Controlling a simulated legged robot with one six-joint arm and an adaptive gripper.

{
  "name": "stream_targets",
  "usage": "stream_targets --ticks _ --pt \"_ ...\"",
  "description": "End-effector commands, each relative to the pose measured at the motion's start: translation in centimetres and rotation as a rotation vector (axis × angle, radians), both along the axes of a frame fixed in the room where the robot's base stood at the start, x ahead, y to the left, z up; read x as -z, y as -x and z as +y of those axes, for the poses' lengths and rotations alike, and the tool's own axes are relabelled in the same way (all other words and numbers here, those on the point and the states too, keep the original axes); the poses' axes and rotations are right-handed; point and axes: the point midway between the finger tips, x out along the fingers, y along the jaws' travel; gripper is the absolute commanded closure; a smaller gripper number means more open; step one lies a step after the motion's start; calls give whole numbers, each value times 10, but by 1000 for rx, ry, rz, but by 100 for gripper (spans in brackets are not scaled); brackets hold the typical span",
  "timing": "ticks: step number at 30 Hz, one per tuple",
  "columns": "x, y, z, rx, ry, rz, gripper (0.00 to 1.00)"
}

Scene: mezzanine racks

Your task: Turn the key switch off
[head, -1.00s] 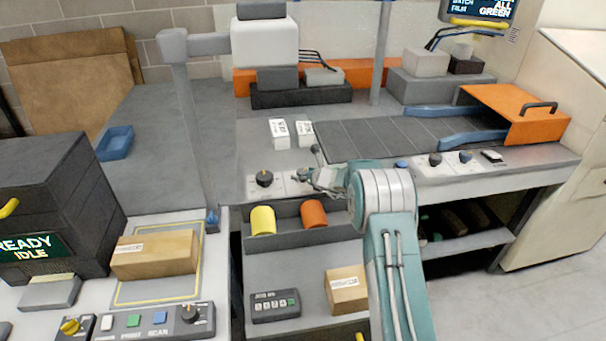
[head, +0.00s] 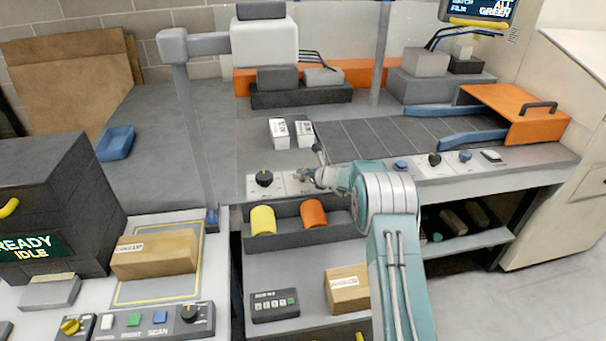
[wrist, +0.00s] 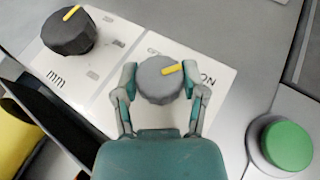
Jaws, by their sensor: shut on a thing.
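The key switch (wrist: 160,80) is a round grey knob with a yellow pointer bar on a white plate. In the wrist view the letters "ON" show to its right, and the bar points up and right towards them. The plate's left lettering is partly hidden by my gripper. My gripper (wrist: 160,92) has one finger on each side of the knob and is shut on it. In the head view my gripper (head: 308,177) is at the front panel of the conveyor bench, and it hides most of the switch.
A dark knob (wrist: 68,32) with a yellow bar sits left of the switch, over "mm" lettering. A green button (wrist: 286,145) lies to the right. Yellow (head: 263,220) and orange (head: 314,213) rolls lie in the tray below the panel.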

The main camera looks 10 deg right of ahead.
Motion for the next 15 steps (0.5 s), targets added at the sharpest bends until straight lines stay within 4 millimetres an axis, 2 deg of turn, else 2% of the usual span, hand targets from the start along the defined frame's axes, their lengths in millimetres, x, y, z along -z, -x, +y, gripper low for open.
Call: stream_targets --ticks 15 --pt "2 -1 -1 -325 2 -1 92"
